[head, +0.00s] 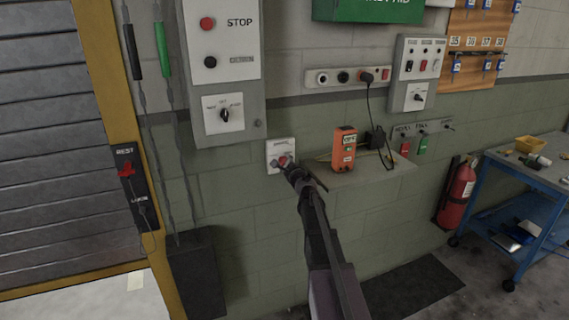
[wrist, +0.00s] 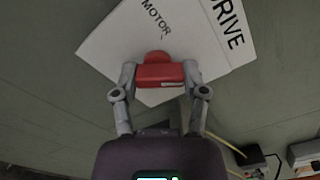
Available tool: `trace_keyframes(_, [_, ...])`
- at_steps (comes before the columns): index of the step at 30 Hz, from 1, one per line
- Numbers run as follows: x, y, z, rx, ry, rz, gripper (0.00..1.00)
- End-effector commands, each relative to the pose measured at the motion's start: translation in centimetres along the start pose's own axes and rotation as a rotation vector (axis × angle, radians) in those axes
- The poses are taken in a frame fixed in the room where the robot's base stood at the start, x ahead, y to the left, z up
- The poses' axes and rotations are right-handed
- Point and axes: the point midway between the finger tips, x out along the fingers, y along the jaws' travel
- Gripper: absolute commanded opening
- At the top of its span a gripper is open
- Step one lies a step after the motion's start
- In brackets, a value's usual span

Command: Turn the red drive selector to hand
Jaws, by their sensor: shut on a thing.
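The red drive selector (head: 283,161) sits on a small white plate (head: 272,153) on the green wall. In the wrist view the selector (wrist: 160,75) is a red bar, and the plate (wrist: 105,45) appears tilted, with "DRIVE" and "MOTOR" legible. The bar lies across the picture between the fingertips, with a rounded red part at the "MOTOR" side. My gripper (wrist: 159,78) is shut on the selector, one finger at each end of the bar. In the head view my gripper (head: 291,171) reaches the plate from below right. The hand marking cannot be read; the plate's lower part is hidden.
A shelf (head: 385,174) with an orange device (head: 344,148) and a black adapter is just right of the plate. A grey STOP panel (head: 248,95) is above left. A red fire extinguisher (head: 457,192) and a blue cart (head: 535,185) stand at the right.

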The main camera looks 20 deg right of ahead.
Motion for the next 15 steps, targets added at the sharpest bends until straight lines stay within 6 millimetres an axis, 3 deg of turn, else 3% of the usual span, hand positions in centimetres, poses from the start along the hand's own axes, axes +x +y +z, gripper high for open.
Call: trace_keyframes(15, [0.23,-0.04,-0.04,0.21,0.0,-0.001,0.09])
